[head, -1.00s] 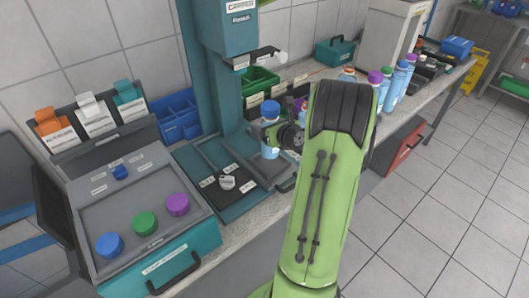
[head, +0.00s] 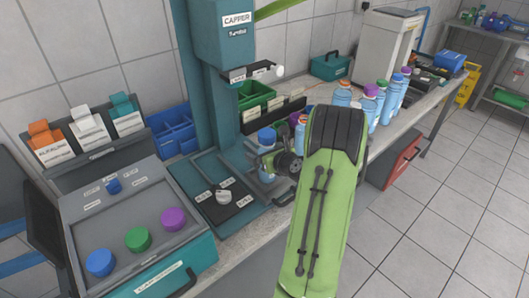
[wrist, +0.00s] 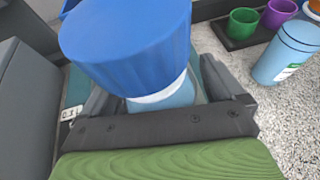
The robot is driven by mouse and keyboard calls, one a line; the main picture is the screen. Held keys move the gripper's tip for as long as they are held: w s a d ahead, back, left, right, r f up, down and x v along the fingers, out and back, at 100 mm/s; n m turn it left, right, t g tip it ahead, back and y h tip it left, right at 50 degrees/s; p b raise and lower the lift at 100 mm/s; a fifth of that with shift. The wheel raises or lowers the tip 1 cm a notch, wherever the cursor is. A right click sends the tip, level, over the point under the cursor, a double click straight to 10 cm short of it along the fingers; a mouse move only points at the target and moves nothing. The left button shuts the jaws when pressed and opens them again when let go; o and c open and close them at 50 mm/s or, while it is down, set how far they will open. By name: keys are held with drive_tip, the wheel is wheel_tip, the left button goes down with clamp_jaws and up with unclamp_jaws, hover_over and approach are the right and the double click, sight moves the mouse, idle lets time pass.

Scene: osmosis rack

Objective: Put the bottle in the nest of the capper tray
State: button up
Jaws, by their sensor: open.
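The bottle has a blue cap (head: 267,137) and a light-blue body (head: 266,177). It stands upright at the right part of the capper tray (head: 240,207). My gripper (head: 270,162) is around its body from the right, below the cap. In the wrist view, the large blue cap (wrist: 128,40) hides much of the bottle, and the open fingers (wrist: 160,105) lie on both sides of its pale body (wrist: 172,95). The bottle's base and the nest are hidden, so I cannot tell exactly how it is seated.
The capper column (head: 213,90) rises behind the tray, with its head (head: 250,72) above. A control box (head: 135,225) with coloured buttons stands at left. Several capped bottles (head: 385,100) stand at right. A dark rack with green and purple cups (wrist: 243,25) is nearby.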

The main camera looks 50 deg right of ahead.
drive_tip(key=shift+r, duration=0.1)
drive_tip(key=v, duration=1.2)
drive_tip(key=w+a+r+n+g+y, duration=0.2)
drive_tip(key=a+n+y, duration=0.1)
drive_tip(key=a+n, duration=0.65)
drive_tip(key=w+a+r+n+g+y, duration=0.1)
drive_tip(key=w+a+n+g+y, duration=0.15)
drive_tip(key=a+n, duration=0.7)
drive_tip(key=s+a+r+n+g+h, duration=0.1)
drive_tip(key=s+a+n, duration=0.4)
drive_tip(key=n, duration=0.5)
drive_tip(key=s+a+r+n+g+h, duration=0.1)
drive_tip(key=s+a+r+n, duration=0.3)
drive_tip(key=s+n, duration=0.6)
drive_tip(key=shift+s+a+g, duration=0.3)
drive_tip(key=shift+a+g, duration=0.25)
drive_tip(key=shift+a, duration=0.6)
